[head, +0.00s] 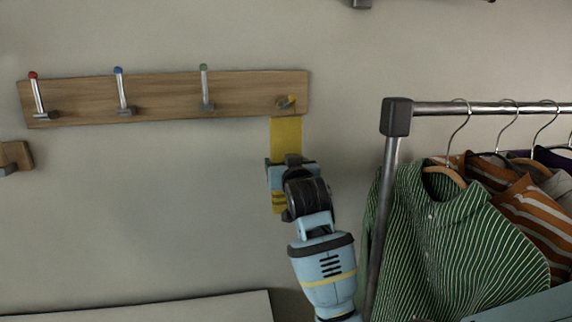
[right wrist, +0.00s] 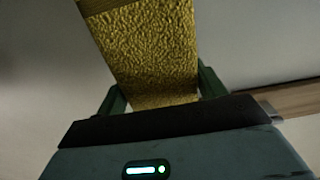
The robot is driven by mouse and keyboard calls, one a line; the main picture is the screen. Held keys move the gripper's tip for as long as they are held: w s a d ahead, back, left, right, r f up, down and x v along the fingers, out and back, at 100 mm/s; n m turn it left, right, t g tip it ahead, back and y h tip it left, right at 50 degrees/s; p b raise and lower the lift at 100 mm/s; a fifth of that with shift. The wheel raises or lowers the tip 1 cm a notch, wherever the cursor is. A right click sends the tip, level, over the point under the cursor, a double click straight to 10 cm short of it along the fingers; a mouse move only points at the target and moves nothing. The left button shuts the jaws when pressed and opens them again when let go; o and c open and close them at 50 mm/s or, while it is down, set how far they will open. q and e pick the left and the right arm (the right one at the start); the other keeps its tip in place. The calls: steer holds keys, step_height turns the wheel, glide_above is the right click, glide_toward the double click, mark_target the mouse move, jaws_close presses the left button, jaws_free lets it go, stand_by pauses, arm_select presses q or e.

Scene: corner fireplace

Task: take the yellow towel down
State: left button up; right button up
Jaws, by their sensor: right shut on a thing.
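In the right wrist view the towel (right wrist: 155,50) runs between the two fingers of the gripper (right wrist: 158,95). The gripper hides part of the towel in the head view. My left gripper is in neither view.
The other hooks have red, blue and green tips and are empty. A metal clothes rail (head: 397,118) with a green striped shirt (head: 450,235) and other clothes stands close to the right of my right arm.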

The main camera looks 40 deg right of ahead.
steer(key=shift+s+r, duration=0.1)
steer(key=shift+r, duration=1.55)
glide_toward(288, 152)
steer(key=shift+w+d+f, duration=0.25)
steer(key=shift+w+d, duration=0.15)
steer(key=shift+w, duration=0.35)
steer(key=shift+s, duration=0.1)
stand_by(0.3)
steer(key=shift+v, duration=2.85)
steer(key=shift+a+f, duration=0.1)
steer(key=shift+f, duration=0.05)
